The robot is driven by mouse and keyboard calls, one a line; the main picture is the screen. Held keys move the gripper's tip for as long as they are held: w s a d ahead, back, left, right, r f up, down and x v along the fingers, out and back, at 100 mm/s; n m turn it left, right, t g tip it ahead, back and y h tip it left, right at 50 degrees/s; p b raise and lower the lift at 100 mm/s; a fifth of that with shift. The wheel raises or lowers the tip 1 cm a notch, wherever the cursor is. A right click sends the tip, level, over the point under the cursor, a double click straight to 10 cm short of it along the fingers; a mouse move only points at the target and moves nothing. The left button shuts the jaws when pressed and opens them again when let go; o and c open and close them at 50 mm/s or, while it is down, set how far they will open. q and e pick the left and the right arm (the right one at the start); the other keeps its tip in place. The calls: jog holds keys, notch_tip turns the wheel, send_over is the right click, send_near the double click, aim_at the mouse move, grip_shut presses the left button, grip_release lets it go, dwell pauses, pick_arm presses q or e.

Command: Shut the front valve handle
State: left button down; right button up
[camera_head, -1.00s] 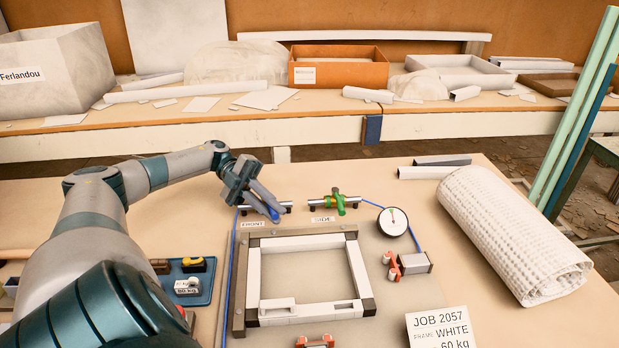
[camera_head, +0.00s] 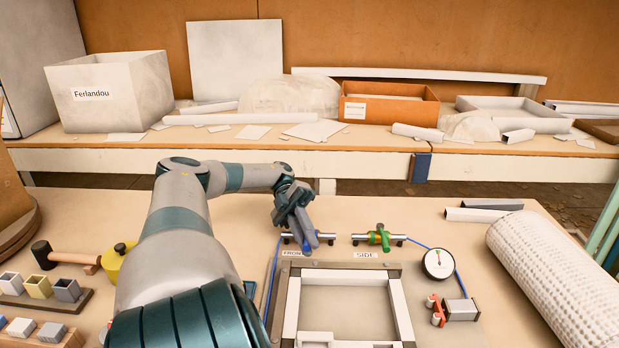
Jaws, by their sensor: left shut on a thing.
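The front valve (camera_head: 328,236) is a short metal pipe on the bench panel, behind its FRONT label (camera_head: 292,253). Its blue handle (camera_head: 313,241) shows at the tips of my left gripper (camera_head: 303,226). The left gripper is shut on this handle, and its fingers cover much of the handle and valve body. The handle's exact angle to the pipe is hard to tell. The side valve (camera_head: 379,237), with a green handle, stands to the right, apart from the gripper. My right gripper is out of view.
A round gauge (camera_head: 438,263) and a red-handled clamp (camera_head: 437,310) sit right of the white frame (camera_head: 402,312). A textured white roll (camera_head: 555,275) lies at the far right. A mallet (camera_head: 65,257) and small blocks lie at the left.

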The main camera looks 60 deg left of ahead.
pick_arm(q)
jog(key=c, duration=1.8)
grip_release()
jog(key=shift+o, duration=0.2)
jog(key=shift+r, duration=0.1)
